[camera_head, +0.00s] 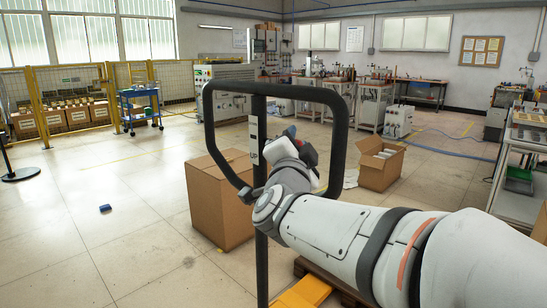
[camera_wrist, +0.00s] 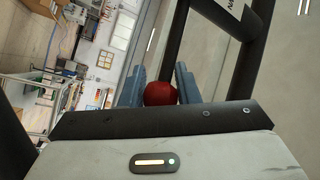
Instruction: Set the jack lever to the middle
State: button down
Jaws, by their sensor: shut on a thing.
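The jack's black loop handle (camera_head: 340,110) stands upright in front of me, with a central bar bearing a white label (camera_head: 254,140) and the word UP at its lower end. In the wrist view, a red knob (camera_wrist: 160,94), seemingly the end of the jack lever, sits between the two blue fingers of my gripper (camera_wrist: 160,86). The gripper is shut on this knob. In the head view my gripper (camera_head: 290,132) is at the right of the central bar, inside the loop.
The yellow fork part (camera_head: 302,293) of the jack shows below my arm. A closed cardboard box (camera_head: 215,200) stands behind the handle, and an open box (camera_head: 380,165) stands to the right. A small blue object (camera_head: 105,208) lies on the open floor at left.

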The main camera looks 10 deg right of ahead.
jog(key=shift+f+b, duration=0.4)
jog(key=shift+b, duration=0.15)
jog(key=shift+r+m, duration=0.15)
jog(key=shift+m, duration=0.15)
jog(key=c, duration=1.1)
grip_release()
jog(key=shift+s, duration=0.1)
